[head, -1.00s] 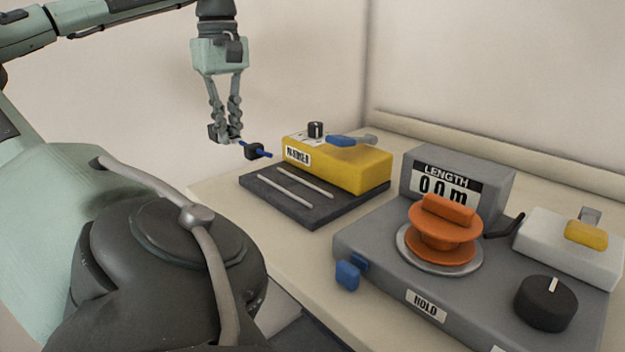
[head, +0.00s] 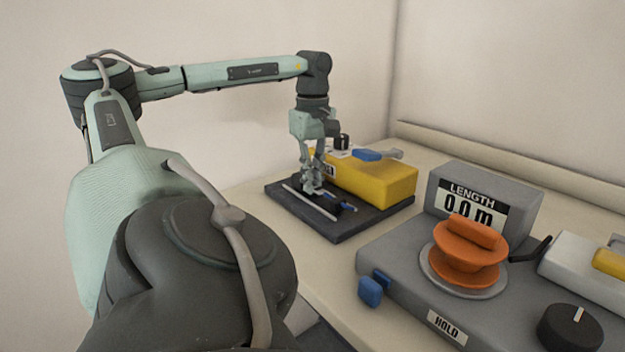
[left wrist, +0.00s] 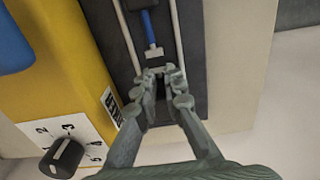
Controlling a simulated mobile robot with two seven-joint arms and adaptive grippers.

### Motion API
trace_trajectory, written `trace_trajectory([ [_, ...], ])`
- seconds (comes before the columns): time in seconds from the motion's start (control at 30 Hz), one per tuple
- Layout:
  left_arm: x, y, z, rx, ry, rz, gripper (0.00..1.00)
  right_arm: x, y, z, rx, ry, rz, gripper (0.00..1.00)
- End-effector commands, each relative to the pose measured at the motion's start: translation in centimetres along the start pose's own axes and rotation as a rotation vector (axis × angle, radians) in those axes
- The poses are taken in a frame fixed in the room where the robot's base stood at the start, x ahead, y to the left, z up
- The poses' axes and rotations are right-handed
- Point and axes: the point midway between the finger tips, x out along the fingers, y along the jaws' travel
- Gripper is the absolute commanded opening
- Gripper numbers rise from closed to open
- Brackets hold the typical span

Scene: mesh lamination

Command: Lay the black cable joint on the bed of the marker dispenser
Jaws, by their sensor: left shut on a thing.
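The marker dispenser is a yellow box (head: 370,182) with a dark flat bed (head: 345,231) in front, which has two thin light rails. My left gripper (head: 314,190) points down over the bed, low between the rails, and is shut on the black cable joint. In the left wrist view the joint's black block (left wrist: 141,4) and blue cable (left wrist: 149,22) lie along the bed between the rails, with a pale end piece close to my fingertips (left wrist: 164,74). The fingers partly hide the joint in the head view. I cannot tell whether it touches the bed. My right gripper is not in view.
A grey length unit (head: 470,205) with an orange spool (head: 466,258) stands to the right of the dispenser. A blue knob (head: 370,291) sticks out at its left side. A white box with a yellow lever is at the far right. A wall stands behind.

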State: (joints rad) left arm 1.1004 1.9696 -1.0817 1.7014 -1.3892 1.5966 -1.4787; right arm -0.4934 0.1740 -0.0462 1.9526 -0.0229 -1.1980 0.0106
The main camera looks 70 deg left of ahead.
Motion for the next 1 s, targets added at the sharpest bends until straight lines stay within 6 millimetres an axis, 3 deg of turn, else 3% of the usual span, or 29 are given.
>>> trace_trajectory([
  [0.43, 0.5, 0.0, 0.0, 0.000, 0.001, 0.000, 0.00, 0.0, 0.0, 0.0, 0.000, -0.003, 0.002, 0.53],
  [0.47, 0.5, 0.0, 0.0, 0.000, 0.001, 0.000, 0.12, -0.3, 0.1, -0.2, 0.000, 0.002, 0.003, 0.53],
  [0.53, 0.4, 0.0, 0.0, 0.000, 0.000, 0.000, 0.18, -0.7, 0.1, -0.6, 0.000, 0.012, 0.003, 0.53],
  [0.87, 0.2, 0.0, 0.0, 0.000, 0.000, 0.001, 0.18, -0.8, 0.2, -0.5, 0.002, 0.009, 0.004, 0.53],
  [1.0, -1.2, 0.0, -0.1, 0.000, 0.001, 0.001, 0.18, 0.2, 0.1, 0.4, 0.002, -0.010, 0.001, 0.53],
])
